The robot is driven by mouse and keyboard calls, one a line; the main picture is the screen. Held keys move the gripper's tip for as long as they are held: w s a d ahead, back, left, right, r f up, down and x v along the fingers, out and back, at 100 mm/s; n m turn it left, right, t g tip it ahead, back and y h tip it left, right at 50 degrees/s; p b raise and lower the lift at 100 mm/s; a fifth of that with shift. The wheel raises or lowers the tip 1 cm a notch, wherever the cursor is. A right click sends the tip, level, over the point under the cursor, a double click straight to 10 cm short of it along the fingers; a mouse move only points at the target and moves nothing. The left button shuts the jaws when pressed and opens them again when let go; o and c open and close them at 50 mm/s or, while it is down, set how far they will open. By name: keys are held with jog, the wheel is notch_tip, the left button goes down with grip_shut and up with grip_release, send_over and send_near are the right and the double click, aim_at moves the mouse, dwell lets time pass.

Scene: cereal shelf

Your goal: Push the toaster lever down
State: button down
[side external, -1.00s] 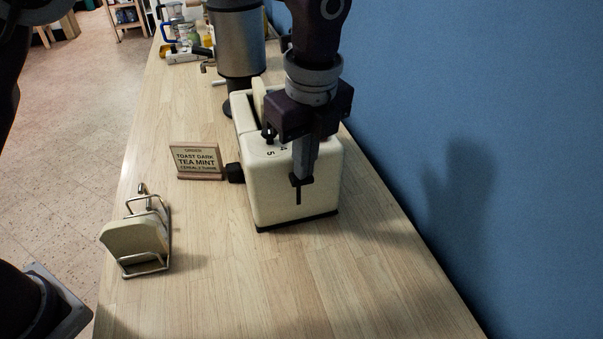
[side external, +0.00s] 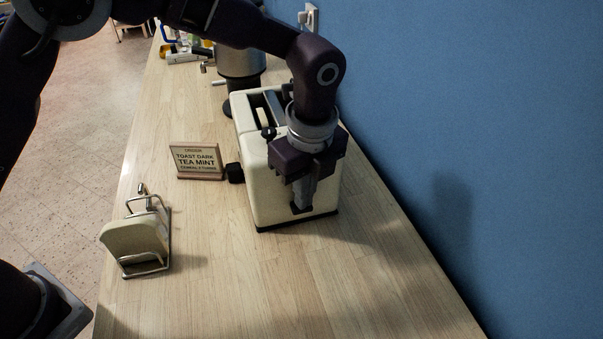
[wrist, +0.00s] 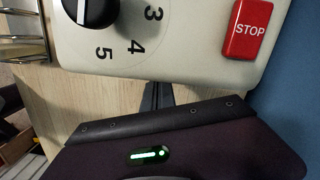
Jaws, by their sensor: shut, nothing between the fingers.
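The cream toaster (side external: 262,195) stands on the wooden counter, with a slice of bread (side external: 262,117) low in its top slot. My gripper (side external: 301,207) is shut and points down along the toaster's near end face, with its tips low on that face. The lever is mostly hidden behind the fingertips; a dark edge shows there, and I cannot tell exact contact. In the wrist view, the toaster top (wrist: 190,40) shows a numbered dial (wrist: 92,10) and a red STOP button (wrist: 247,29). The fingers (wrist: 157,97) lie just beyond its edge.
A small sign (side external: 197,161) stands left of the toaster, by a black side knob (side external: 235,173). A wire rack (side external: 145,235) holding a bread slice is at the front left. A metal cylinder (side external: 240,65) stands behind. The blue wall (side external: 480,120) is at right; the front counter is clear.

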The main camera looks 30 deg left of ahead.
jog(key=d, duration=0.1)
jog(key=s+d+r, duration=0.1)
jog(key=shift+s+d, duration=0.15)
jog(key=shift+d, duration=0.2)
jog(key=shift+r, duration=0.1)
notch_tip(320, 180, up, 7)
jog(key=shift+s+d, duration=0.2)
jog(key=shift+d, duration=0.15)
dwell(1.1)
